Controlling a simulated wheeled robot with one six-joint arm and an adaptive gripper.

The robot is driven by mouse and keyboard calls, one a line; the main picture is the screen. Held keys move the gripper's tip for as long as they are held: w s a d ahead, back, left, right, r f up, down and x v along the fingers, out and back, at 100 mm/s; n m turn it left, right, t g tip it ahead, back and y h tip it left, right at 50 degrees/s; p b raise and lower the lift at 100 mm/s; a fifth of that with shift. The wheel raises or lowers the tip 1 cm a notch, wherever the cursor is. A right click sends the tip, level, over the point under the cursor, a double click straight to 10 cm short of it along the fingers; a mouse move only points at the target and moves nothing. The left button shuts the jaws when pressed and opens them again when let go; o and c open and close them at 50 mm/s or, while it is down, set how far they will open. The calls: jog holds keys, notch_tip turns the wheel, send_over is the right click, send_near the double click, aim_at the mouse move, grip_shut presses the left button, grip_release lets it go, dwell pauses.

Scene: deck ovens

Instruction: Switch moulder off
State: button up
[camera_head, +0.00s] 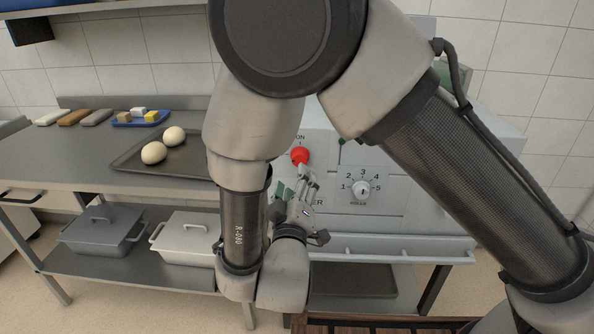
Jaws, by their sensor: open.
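The moulder (395,210) is a pale grey machine with a front panel behind my arm. A red knob (299,155) sits on the panel under the word "ON".
A steel table (60,165) at left holds a dark tray (130,165) with two dough balls, a blue tray (122,123) with small blocks, and several loaf-shaped items. Lidded boxes stand on its lower shelf. A rail (400,254) runs below the panel. A wooden slatted edge (380,325) is at the bottom.

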jog(key=shift+s+f, duration=0.15)
jog(key=shift+s, duration=1.65)
jog(key=shift+f, duration=0.1)
jog(key=s+a+f+g+y, duration=0.2)
jog(key=s+a+f+g, duration=0.1)
jog(key=f+g, duration=0.4)
jog(key=s+a+f+g+y, duration=0.25)
jog(key=a+f+g, duration=0.2)
jog(key=f, duration=0.45)
jog(key=s+d+r+m+g+h, duration=0.1)
jog(key=d+r+m, duration=0.2)
jog(key=d+r, duration=0.7)
jog(key=s+d+r+m+g+h, duration=0.1)
jog(key=d+r, duration=1)
jog(key=d, duration=1.1)
jog(key=s+d+r+m+g+h, duration=0.1)
jog(key=d+r+m, duration=0.4)
jog(key=d+r, duration=0.5)
jog(key=s+d+h, duration=0.1)
jog(key=s+d, duration=0.1)
jog(key=d, duration=0.4)
jog(key=shift+s+d+r, duration=0.2)
